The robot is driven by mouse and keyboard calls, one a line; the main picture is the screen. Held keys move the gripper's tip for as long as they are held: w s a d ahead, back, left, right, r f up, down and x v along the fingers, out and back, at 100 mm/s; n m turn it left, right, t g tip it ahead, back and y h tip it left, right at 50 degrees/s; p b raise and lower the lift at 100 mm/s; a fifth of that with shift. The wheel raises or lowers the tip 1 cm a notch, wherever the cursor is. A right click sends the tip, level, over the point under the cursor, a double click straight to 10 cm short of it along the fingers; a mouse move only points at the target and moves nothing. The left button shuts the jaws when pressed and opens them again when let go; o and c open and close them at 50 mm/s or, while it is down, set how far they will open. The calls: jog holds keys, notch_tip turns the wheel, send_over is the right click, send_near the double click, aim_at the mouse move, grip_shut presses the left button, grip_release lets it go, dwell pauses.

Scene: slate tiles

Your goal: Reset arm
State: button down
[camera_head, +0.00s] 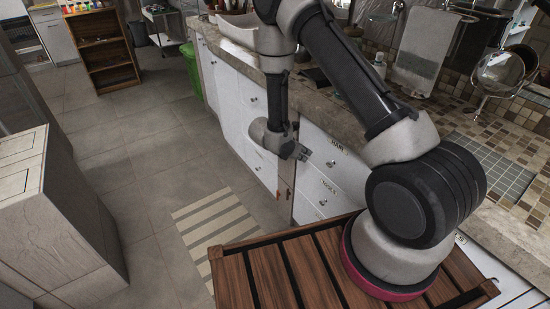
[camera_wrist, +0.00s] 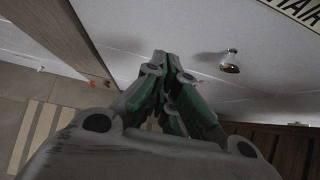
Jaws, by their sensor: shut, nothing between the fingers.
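My gripper (camera_head: 299,152) hangs in front of the white drawers, at the end of my grey and black arm in the head view. In the wrist view my gripper (camera_wrist: 168,62) has its green-sided fingers closed together with nothing between them. The white drawer fronts (camera_wrist: 140,25) fill the upper part of the wrist view, with a metal knob (camera_wrist: 231,62) right of the fingertips. I cannot tell exactly how far the fingers are from the drawer fronts; no contact shows.
The stone countertop (camera_head: 325,105) runs above the white drawers (camera_head: 320,180). A green bin (camera_head: 191,72) and a wooden shelf (camera_head: 103,50) stand farther back. A pale cabinet (camera_head: 50,220) is at left. A striped mat (camera_head: 212,225) lies on the tiled floor, which is open between them.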

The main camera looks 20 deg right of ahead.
jog(key=v, duration=1)
jog(key=s+d+r+m+y, duration=0.3)
jog(key=s+r+m, duration=0.4)
jog(key=s+r, duration=0.2)
jog(key=s+d+r+m+t+y, duration=0.1)
jog(key=s+r+m, duration=0.6)
jog(key=r, duration=0.7)
jog(key=s+d+r+m+y, duration=0.4)
jog(key=s+d+r+m, duration=0.2)
jog(key=s+r, duration=0.5)
jog(key=shift+r+m+t+y, duration=0.3)
jog(key=shift+r+m, duration=0.05)
jog(key=shift+m, duration=0.45)
